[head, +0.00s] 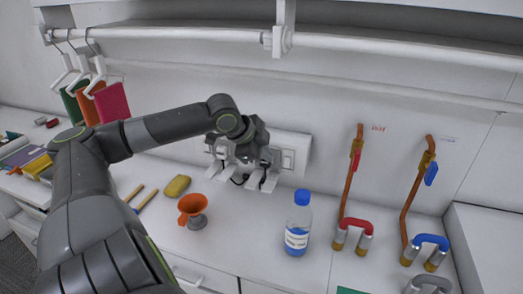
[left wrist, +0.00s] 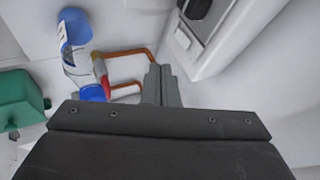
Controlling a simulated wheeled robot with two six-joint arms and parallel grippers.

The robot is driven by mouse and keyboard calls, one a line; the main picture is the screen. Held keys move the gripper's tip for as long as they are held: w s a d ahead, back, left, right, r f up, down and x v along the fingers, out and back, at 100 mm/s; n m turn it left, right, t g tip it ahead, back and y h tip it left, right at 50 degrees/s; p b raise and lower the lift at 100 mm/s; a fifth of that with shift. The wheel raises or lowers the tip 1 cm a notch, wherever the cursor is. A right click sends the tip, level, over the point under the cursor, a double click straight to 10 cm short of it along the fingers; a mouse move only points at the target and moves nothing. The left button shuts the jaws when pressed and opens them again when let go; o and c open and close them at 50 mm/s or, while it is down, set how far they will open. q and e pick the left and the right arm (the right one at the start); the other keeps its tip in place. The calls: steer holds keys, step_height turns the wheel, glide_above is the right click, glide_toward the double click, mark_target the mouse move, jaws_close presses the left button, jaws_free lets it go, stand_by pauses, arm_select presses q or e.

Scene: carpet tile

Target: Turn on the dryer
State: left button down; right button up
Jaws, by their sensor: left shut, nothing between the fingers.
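A white wall panel with switches or sockets (head: 294,152) is on the back wall in the head view. My left gripper (head: 249,152) is in front of its left and middle part and hides much of it. In the left wrist view the shut, empty fingers (left wrist: 161,84) point toward the wall, with the panel (left wrist: 232,38) to their upper right. I cannot tell whether the fingertips touch anything. No dryer can be made out. My right gripper is not in view.
Copper pipes with red (head: 352,224) and blue (head: 432,240) fittings are at right. A white rail (head: 180,33) crosses above, with hanging cloths (head: 111,102).

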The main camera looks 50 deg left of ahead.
arm_select(q)
steer(key=shift+v, duration=1.1)
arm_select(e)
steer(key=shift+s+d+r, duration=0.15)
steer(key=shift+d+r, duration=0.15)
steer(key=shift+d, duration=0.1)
arm_select(q)
steer(key=shift+w+a, duration=0.1)
steer(key=shift+w, duration=0.05)
